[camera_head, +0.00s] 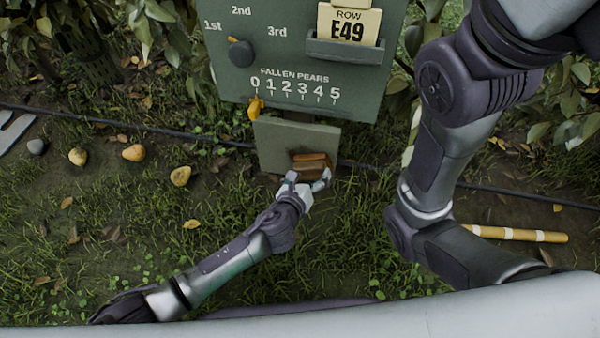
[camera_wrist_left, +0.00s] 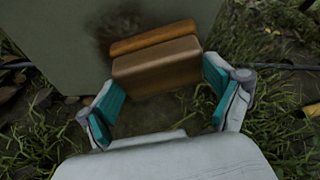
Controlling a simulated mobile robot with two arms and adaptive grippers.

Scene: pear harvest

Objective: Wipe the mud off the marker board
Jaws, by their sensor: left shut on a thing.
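The marker board (camera_head: 268,142) is a small grey-green panel below the larger green board. In the left wrist view its face (camera_wrist_left: 60,50) carries a dark brown mud smear (camera_wrist_left: 120,28). My left gripper (camera_head: 305,187) is shut on a brown, two-layered block (camera_head: 312,165), possibly a sponge or brush. The block also shows in the left wrist view (camera_wrist_left: 157,66), between teal finger pads. It is at the lower right of the panel, just below the visible mud, and seems to touch the panel or be very close. The block hides part of the panel. My right gripper is out of view.
The green board (camera_head: 235,70) above has a "FALLEN PEARS" scale with a yellow pointer (camera_head: 255,107), a dark knob (camera_head: 241,53) and a card holder (camera_head: 345,50). Several yellow pears (camera_head: 133,152) lie left. A yellow banded stick (camera_head: 515,234) lies right. A dark hose (camera_head: 130,123) crosses the ground.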

